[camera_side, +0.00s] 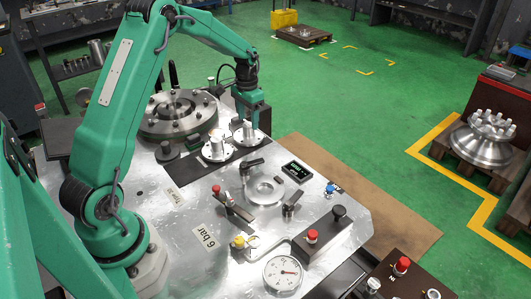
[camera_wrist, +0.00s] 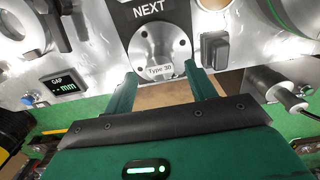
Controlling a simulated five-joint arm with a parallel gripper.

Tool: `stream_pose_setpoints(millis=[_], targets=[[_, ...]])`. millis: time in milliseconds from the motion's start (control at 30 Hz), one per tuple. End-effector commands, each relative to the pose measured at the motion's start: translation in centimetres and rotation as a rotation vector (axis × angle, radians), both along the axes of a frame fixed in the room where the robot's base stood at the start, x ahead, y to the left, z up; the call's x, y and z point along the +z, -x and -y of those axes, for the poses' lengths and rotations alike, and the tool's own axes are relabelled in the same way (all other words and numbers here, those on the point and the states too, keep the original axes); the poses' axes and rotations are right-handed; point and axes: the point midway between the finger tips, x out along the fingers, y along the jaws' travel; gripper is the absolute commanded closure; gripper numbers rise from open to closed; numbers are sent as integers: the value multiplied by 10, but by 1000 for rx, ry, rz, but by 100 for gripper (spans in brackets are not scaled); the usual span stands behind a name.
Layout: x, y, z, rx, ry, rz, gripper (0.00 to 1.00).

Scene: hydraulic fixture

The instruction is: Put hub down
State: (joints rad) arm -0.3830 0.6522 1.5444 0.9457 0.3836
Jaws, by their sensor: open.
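In the wrist view, a round hub face (camera_wrist: 160,48) with a "Type 30" label lies on the dark plate marked NEXT. My open gripper (camera_wrist: 163,80) has one finger toward each side of that face. I cannot tell whether the fingers touch it.
A large bolted flange (camera_side: 178,113) stands behind the hubs. A round silver seat (camera_side: 265,190), a black lever clamp (camera_side: 250,163) and a GAP display (camera_side: 296,171) lie nearer the front. A pressure gauge (camera_side: 283,273) and a red button (camera_side: 312,236) are at the front.

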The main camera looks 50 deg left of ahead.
Motion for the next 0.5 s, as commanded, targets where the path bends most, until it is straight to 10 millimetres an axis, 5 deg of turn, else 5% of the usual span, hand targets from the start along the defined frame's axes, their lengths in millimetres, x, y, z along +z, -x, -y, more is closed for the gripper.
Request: stream_pose_setpoints(millis=[500], targets=[[76,0,0,0,-1,1,44]])
